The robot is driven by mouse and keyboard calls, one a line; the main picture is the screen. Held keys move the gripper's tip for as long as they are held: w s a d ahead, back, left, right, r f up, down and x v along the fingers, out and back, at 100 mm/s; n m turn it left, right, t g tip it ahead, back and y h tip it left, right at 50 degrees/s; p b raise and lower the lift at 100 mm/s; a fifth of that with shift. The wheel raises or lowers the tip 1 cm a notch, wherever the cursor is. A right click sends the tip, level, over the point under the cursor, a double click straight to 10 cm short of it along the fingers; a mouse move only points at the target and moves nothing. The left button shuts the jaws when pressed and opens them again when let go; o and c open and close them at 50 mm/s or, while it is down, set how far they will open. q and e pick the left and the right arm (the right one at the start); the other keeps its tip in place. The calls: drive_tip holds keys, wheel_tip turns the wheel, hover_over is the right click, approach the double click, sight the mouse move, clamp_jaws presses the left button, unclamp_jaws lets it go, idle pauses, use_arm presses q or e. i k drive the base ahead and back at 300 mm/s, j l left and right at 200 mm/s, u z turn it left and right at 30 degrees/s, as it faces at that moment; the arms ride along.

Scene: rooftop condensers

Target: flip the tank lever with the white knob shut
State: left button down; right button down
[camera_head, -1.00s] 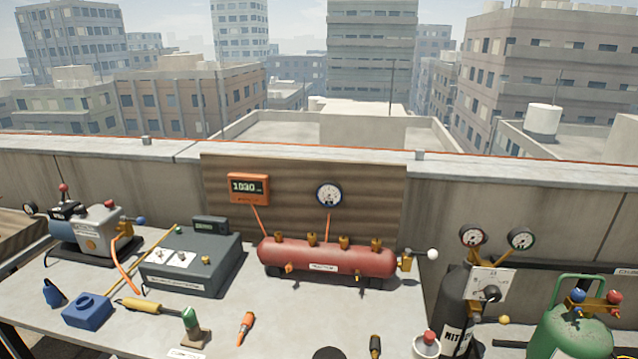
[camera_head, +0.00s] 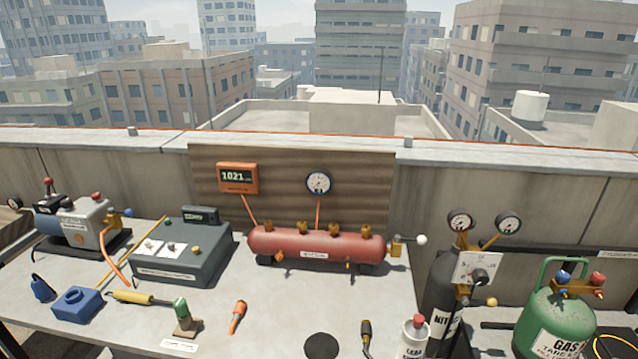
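A red horizontal tank (camera_head: 325,249) lies on the grey bench, with several brass fittings along its top and a white label on its front. At its right end is a brass valve (camera_head: 397,248) with a short lever ending in a white knob (camera_head: 421,240). The lever points out to the right, away from the tank. Nothing touches the lever. Neither of my grippers shows in the head view.
An orange digital display (camera_head: 238,178) reading 1021 and a round gauge (camera_head: 319,183) hang on the board behind. A black cylinder (camera_head: 441,290) and a green gas tank (camera_head: 553,325) stand at the right.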

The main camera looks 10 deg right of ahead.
sight(421, 241)
drive_tip(key=i+j, duration=0.1)
drive_tip(key=j, duration=0.25)
drive_tip(key=i+j, duration=0.15)
drive_tip(key=j, duration=0.25)
drive_tip(key=i+j, duration=0.1)
drive_tip(key=j, duration=0.25)
drive_tip(key=z, duration=2.55)
